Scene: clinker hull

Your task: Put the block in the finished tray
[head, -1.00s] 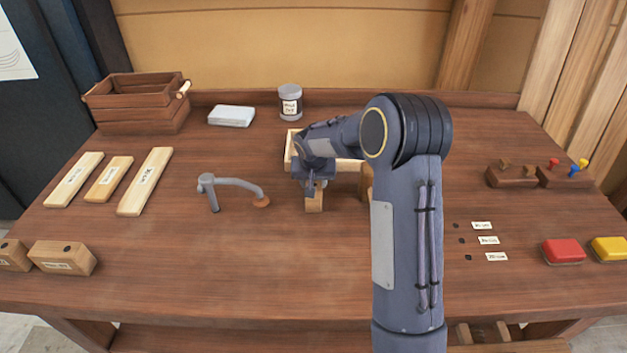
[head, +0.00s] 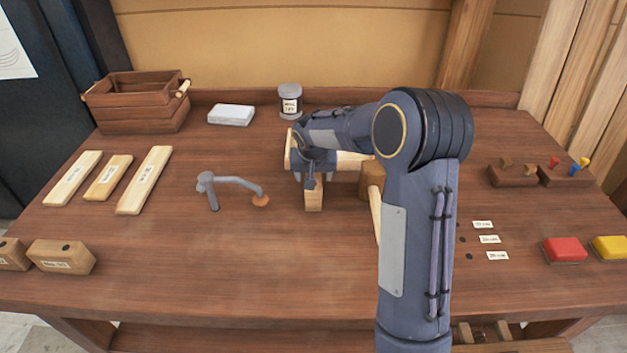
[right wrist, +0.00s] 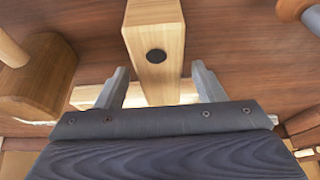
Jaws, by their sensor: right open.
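The block (head: 314,200) is pale wood and stands on the bench at the middle, partly hidden under my right gripper (head: 311,181). In the right wrist view the block (right wrist: 156,35) shows a dark round spot, and its near end lies between the two fingers of the open gripper (right wrist: 163,84), with a gap at each side. A pale wooden piece (head: 350,160), perhaps the rim of a tray, lies behind my gripper. My arm hides most of it, and I cannot tell if it is the finished tray. My left gripper is not in view.
A mallet (head: 371,180) lies just right of the block, partly behind my arm. A grey bent tool (head: 235,182) lies to the left. A brown crate (head: 140,115), white slab (head: 231,115) and jar (head: 290,101) stand at the back. The front middle is clear.

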